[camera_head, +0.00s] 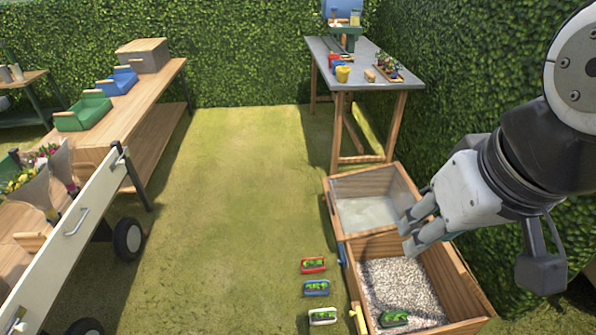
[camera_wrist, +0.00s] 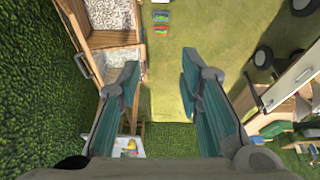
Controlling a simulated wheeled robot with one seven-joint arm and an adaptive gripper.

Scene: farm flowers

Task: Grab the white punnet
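The white punnet (camera_head: 322,316), with green plants in it, stands on the grass at the bottom of the head view, left of the wooden bin. In the wrist view a white punnet (camera_wrist: 160,2) just shows at the top edge. My gripper (camera_head: 412,232) is raised above the bins, to the right of and apart from the punnet. In the wrist view my gripper (camera_wrist: 159,82) has its two fingers wide apart, with nothing between them.
A blue punnet (camera_head: 316,288) and a red punnet (camera_head: 313,265) stand in line behind the white one. Another punnet (camera_head: 394,318) lies in the gravel bin (camera_head: 458,281). A cart (camera_head: 75,228) stands left. The grass between is clear.

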